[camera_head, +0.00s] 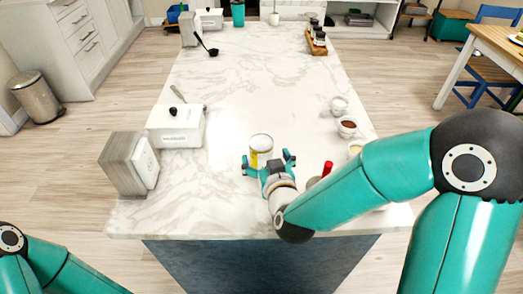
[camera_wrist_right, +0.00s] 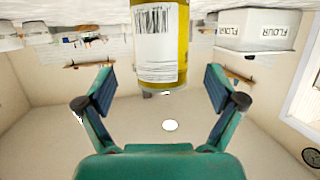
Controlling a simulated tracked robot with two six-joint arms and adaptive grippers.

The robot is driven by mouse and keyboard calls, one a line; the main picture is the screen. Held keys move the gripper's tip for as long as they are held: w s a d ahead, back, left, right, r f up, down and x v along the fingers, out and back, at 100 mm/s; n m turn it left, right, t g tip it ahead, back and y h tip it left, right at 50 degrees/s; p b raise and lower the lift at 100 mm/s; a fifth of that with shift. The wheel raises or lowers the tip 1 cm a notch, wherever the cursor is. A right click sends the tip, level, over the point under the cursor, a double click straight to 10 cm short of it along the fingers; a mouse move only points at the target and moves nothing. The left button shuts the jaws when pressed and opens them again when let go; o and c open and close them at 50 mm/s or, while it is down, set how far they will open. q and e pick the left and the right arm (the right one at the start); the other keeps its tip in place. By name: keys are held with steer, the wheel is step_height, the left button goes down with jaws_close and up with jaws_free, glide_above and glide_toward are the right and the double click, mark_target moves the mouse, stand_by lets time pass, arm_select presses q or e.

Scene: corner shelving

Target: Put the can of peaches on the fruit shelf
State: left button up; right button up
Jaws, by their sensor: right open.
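A can with a yellow body and a white label (camera_head: 261,147) stands upright on the marble counter. I cannot read from its label whether it holds peaches. My right gripper (camera_head: 268,164) is open, with its fingers at the near side of the can. In the right wrist view the can (camera_wrist_right: 156,45) shows a barcode and sits between and beyond the spread fingers (camera_wrist_right: 160,92). No finger appears to touch it. My left arm shows only at the lower left, and its gripper is out of view. I cannot pick out a fruit shelf.
The marble counter (camera_head: 225,90) is clear beyond the can. A white box (camera_head: 180,130), labelled FLOUR in the wrist view (camera_wrist_right: 257,30), and a grey holder (camera_head: 122,165) stand left. Bowls (camera_head: 347,127) and a red-topped bottle (camera_head: 327,169) are right. White shelving (camera_head: 383,21) stands at the back.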

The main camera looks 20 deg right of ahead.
steer(key=x, duration=0.4)
steer(key=shift+w+r, duration=0.15)
steer(key=shift+w, duration=0.15)
steer(key=shift+c, duration=0.3)
steer(key=shift+r+p, duration=0.1)
steer(key=shift+p, duration=0.2)
steer(key=c, duration=1.6)
